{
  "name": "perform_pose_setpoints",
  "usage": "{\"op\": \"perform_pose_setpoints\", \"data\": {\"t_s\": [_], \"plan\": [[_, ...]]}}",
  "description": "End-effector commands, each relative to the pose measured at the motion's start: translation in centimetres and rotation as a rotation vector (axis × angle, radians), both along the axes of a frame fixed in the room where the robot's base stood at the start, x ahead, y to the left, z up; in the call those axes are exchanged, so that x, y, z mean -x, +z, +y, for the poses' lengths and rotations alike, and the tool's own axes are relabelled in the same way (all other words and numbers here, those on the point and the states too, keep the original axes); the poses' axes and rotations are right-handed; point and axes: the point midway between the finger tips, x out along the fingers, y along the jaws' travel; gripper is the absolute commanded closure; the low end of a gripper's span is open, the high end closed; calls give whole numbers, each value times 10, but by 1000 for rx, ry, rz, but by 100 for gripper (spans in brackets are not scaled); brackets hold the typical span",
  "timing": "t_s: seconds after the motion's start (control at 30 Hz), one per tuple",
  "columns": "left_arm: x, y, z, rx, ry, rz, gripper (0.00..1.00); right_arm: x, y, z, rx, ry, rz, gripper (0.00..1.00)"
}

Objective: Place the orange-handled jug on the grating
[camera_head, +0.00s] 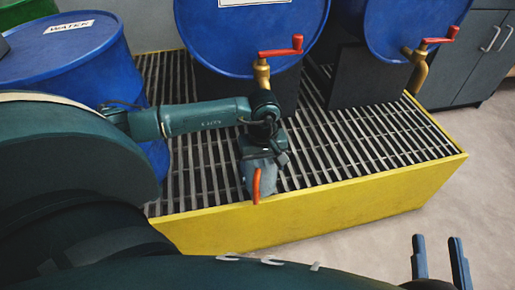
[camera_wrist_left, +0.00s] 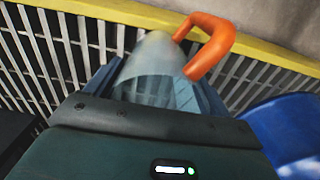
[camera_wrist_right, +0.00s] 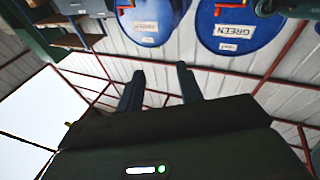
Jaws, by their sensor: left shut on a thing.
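The jug is pale and translucent, with an orange handle. In the left wrist view the jug (camera_wrist_left: 153,66) sits between the gripper fingers, its handle pointing away. In the head view the jug (camera_head: 257,178) is over the grating (camera_head: 375,140), close to its front yellow edge, handle towards me. I cannot tell whether its base touches the bars. My left gripper (camera_head: 262,158) is shut on the jug from the far side. The grating also shows in the left wrist view (camera_wrist_left: 60,45). My right gripper (camera_head: 440,258) is open and empty, right of the yellow frame; its fingers show in the right wrist view (camera_wrist_right: 160,85).
A yellow frame (camera_head: 330,212) edges the grating. Two blue barrels (camera_head: 245,35) (camera_head: 400,30) with red-handled brass taps lie behind it. A blue WATER barrel (camera_head: 75,55) stands at left. The grating's right part is bare. Grey cabinets (camera_head: 470,55) stand at the back right.

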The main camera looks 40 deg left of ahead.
Motion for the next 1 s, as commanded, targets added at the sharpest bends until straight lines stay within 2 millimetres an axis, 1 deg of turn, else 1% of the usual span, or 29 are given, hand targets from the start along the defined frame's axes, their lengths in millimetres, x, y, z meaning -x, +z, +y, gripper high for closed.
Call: {"op": "perform_pose_setpoints", "data": {"t_s": [0.03, 0.23, 0.37, 0.47, 0.5, 0.77, 0.93, 0.97, 1.0], "plan": [[-5, -1, 6, -1, 3, -1, 43, -1, 0, 1, -5, 4, -4, 64], [-16, -1, 18, 0, 2, 0, 43, -2, 0, 1, -13, 9, -6, 64], [-30, -2, 35, -2, 4, -1, 43, -1, -4, 1, -24, 14, -4, 64], [-39, -1, 45, 1, 3, 0, 43, 0, -2, 1, -37, 19, -5, 64], [-38, -4, 44, 2, -1, 1, 43, 0, -4, 2, -44, 21, -5, 64], [-37, -1, 44, -1, -1, 1, 43, -2, 3, 3, -48, 30, -13, 64], [-37, -6, 44, -1, -1, 1, 43, -2, 0, 3, -49, 32, -18, 64], [-37, -5, 44, 0, -1, 1, 17, -2, 2, 3, -49, 33, -22, 64], [-37, -5, 43, 0, -1, 1, 13, -2, 3, 3, -50, 34, -25, 64]]}}
